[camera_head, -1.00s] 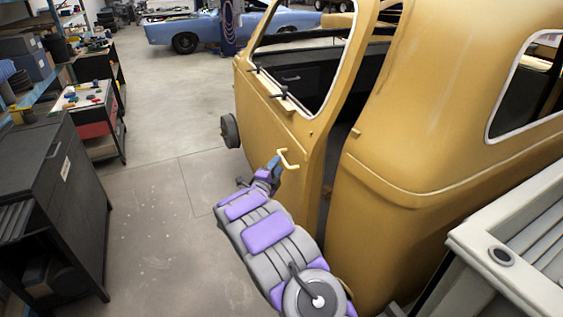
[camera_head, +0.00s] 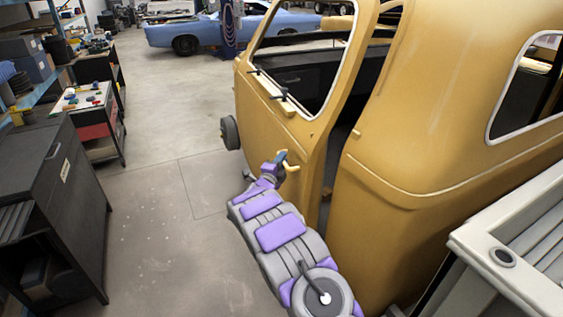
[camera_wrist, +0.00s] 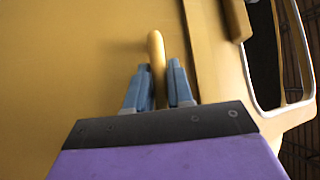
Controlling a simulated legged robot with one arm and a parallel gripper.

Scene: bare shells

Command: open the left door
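The left door (camera_head: 268,118) is the yellow side panel of the vehicle body, with an empty window opening; its lower panel also fills much of the wrist view (camera_wrist: 60,60). A dark gap shows between its rear edge and the body. The yellow door handle (camera_head: 291,166) sticks out near that edge. In the wrist view the handle (camera_wrist: 156,47) rises between the two blue fingers of my gripper (camera_wrist: 159,85). The fingers lie close along both sides and appear shut on it. My gripper (camera_head: 280,160) partly hides the handle in the head view.
A dark cabinet (camera_head: 50,190) and a tool cart (camera_head: 92,120) stand on the left. Clear concrete floor (camera_head: 160,200) lies between them and the door. A pale ribbed structure (camera_head: 510,262) stands close on the right. A blue car (camera_head: 200,35) is far behind.

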